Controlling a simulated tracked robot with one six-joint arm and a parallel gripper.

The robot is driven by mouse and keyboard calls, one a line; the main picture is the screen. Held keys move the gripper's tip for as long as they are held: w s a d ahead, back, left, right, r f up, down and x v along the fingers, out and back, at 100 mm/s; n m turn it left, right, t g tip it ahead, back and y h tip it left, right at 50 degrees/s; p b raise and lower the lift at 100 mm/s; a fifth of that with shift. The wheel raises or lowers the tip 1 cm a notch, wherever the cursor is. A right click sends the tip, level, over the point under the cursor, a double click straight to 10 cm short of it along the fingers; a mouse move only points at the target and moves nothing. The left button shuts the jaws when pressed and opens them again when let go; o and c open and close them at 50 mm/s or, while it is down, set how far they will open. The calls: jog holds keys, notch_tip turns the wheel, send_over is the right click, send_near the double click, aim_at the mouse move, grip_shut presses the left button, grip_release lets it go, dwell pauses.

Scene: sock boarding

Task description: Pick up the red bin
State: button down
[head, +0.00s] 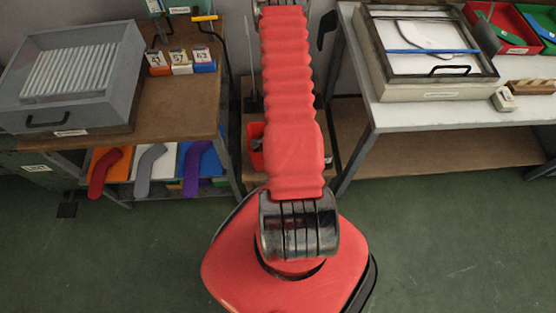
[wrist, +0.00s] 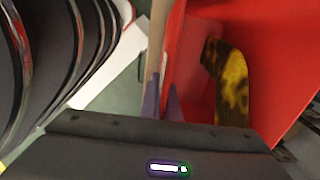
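A red bin (wrist: 202,20) fills the right half of the wrist view, close to my gripper (wrist: 162,95). A mottled yellow and black sock-like piece (wrist: 232,80) lies inside it. My two dark purple fingers are close together at the bin's left wall, with a narrow red strip between them. Whether they press on the wall cannot be told. In the head view, a small part of a red bin (head: 256,136) shows left of my red arm, low between the two tables. My arm hides the rest, and my gripper cannot be made out there.
The left brown table (head: 165,95) carries a grey box (head: 70,75) and number cards; colored sock shapes sit below. The right white table (head: 400,115) holds a framed tray (head: 425,90) and another red bin (head: 503,42) with green inside. The green floor in front is clear.

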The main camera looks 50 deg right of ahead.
notch_tip(320, 180, up, 16)
jog(key=shift+r, duration=0.25)
dwell(0.5)
jog(key=shift+s, duration=0.1)
dwell(0.5)
